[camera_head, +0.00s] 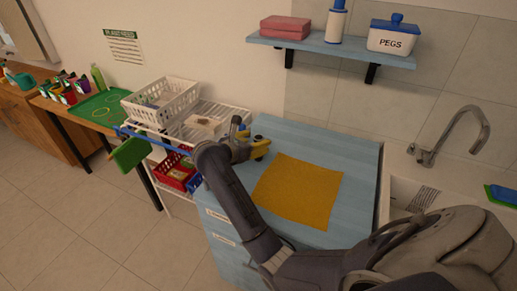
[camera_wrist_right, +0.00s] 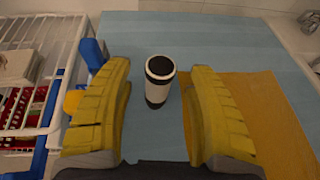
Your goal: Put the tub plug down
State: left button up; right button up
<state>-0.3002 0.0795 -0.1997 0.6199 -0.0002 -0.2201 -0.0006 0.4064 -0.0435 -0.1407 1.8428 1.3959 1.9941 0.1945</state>
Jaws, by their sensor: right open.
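A small white cylinder with a black top and black base (camera_wrist_right: 158,88) stands upright on the blue counter (camera_wrist_right: 210,38). It may be the tub plug; I cannot tell for sure. My right gripper (camera_wrist_right: 160,105) is open, with its yellow fingers on either side of the cylinder and gaps showing between. In the head view my right gripper (camera_head: 257,149) is over the counter's left part, beside the orange cloth. My arm and gripper mostly hide the cylinder there. My left gripper is not in view.
The orange cloth (camera_head: 298,192) lies flat on the counter. A white wire rack (camera_head: 213,118) with baskets stands close on the left. The sink and tap (camera_head: 455,135) are on the right. A shelf (camera_head: 335,48) with a PEGS tub (camera_head: 392,38) hangs above.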

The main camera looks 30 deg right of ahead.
jog(key=shift+x, duration=1.15)
jog(key=shift+c, duration=0.4)
grip_shut()
